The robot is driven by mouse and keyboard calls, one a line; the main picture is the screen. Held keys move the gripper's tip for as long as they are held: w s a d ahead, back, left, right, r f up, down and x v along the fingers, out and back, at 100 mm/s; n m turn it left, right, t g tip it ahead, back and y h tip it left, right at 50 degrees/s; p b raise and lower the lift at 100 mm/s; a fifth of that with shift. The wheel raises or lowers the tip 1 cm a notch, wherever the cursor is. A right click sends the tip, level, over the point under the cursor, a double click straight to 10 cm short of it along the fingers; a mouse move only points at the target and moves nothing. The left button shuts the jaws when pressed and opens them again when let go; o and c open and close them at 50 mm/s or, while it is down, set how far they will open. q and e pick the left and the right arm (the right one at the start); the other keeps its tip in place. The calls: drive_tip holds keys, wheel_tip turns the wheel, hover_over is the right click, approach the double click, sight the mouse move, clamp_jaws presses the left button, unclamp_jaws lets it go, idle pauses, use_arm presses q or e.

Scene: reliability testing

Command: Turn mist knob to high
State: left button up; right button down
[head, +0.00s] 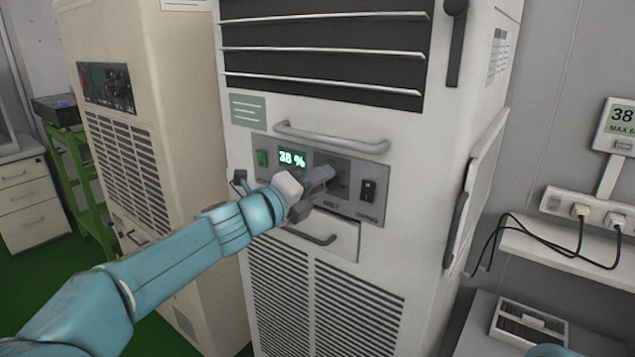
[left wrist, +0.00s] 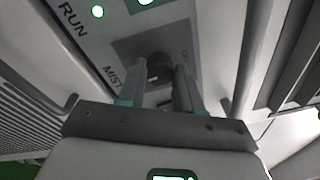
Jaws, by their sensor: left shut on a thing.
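The mist knob (left wrist: 159,66) is a dark knob on a grey plate of the control panel, beside the printed word MIST in the left wrist view. My left gripper (left wrist: 160,88) is shut on the knob, with one finger on each side of it. In the head view my left gripper (head: 328,178) reaches the panel (head: 372,205) from the left and mostly hides the knob. The knob's exact setting cannot be read. My right gripper is not in view.
A curved handle (head: 330,138) runs above the panel, and a drawer handle (head: 310,237) sits below it. A green switch (head: 262,158) and a black switch (head: 368,190) flank the knob area. A beige cabinet (head: 165,130) stands left; a shelf with a power strip (head: 590,210) is at right.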

use_arm(q)
drive_tip(key=shift+d+m, duration=0.1)
drive_tip(key=shift+m, duration=0.5)
drive_tip(key=shift+f, duration=0.1)
drive_tip(key=o, duration=1)
drive_tip(key=shift+s, duration=0.1)
drive_tip(key=shift+o, duration=0.2)
drive_tip(key=b+v, duration=0.2)
drive_tip(key=v, duration=1.4)
drive_tip(key=shift+r+b, duration=0.25)
drive_tip(key=shift+b, duration=0.1)
